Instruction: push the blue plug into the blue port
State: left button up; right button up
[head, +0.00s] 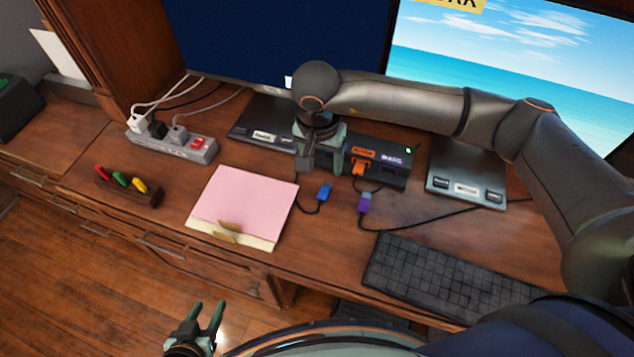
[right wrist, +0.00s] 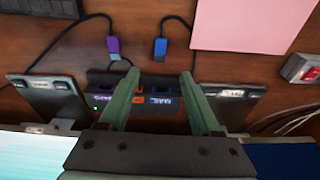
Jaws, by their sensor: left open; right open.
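The blue plug (head: 323,192) lies on the desk with its cable, in front of the black hub (head: 398,176). It also shows in the right wrist view (right wrist: 161,46), beyond the fingertips and apart from them. The hub also shows in the right wrist view (right wrist: 178,112), with a blue-labelled port (right wrist: 160,88) between my fingers. My right gripper (head: 321,162) is open and empty above the hub's left end, hiding that end in the head view. My left gripper (head: 206,318) is open and empty, low in front of the desk.
A purple plug (head: 364,203) lies right of the blue one. Pink paper (head: 245,202) lies left, a keyboard (head: 440,275) front right. A power strip (head: 172,146) and monitor stands (head: 468,172) are behind.

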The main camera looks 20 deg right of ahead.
send_over(324, 190)
jog(key=s, duration=0.2)
jog(key=f, duration=0.5)
jog(key=shift+w+a+f+p, duration=0.25)
jog(key=shift+a+f+p, duration=0.05)
jog(key=shift+f, duration=0.05)
jog(key=shift+w+d+f+p, duration=0.1)
jog(key=shift+w+f+p, duration=0.1)
jog(key=shift+f, duration=0.85)
jog(key=shift+w+d+f+p, duration=0.1)
jog(key=shift+w+f, duration=0.1)
jog(key=shift+f, duration=0.85)
jog(key=shift+w+d+f+p, duration=0.1)
jog(key=shift+w+f, duration=0.1)
jog(key=shift+f, duration=0.85)
grip_shut()
